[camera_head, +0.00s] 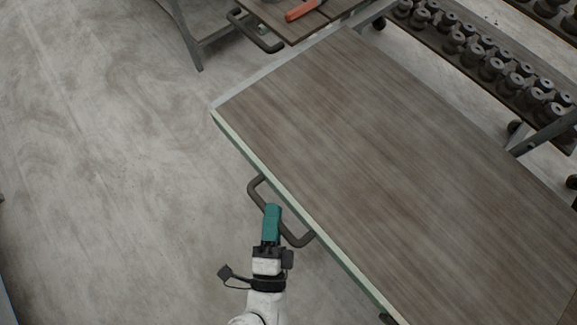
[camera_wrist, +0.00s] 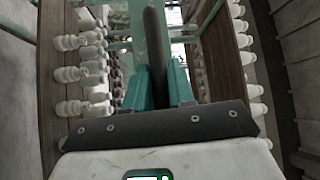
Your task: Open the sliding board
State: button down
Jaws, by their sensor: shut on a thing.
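The sliding board (camera_head: 400,150) is a large flat brown wood-grain panel with a pale green front edge, and it fills the middle and right of the head view. A dark bar handle (camera_head: 300,240) sticks out from its left front edge. My gripper (camera_head: 271,210) has green fingers and is shut on the middle of this handle. In the wrist view the handle (camera_wrist: 155,35) runs upright between the green fingers of my gripper (camera_wrist: 159,75). The fingers hide part of the handle.
A rack (camera_head: 480,55) with several dark round pieces stands behind the board at upper right. A smaller table with its own handle (camera_head: 255,33) and an orange-handled tool (camera_head: 304,10) is at the top. The concrete floor (camera_head: 110,170) on the left is clear.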

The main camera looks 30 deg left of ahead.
jog(key=shift+s+a+f, duration=0.1)
jog(key=shift+s, duration=0.25)
jog(key=c, duration=1.1)
grip_release()
jog(key=b+v, duration=0.2)
jog(key=v, duration=0.8)
jog(key=shift+s+b, duration=0.35)
jog(key=shift+b, duration=0.05)
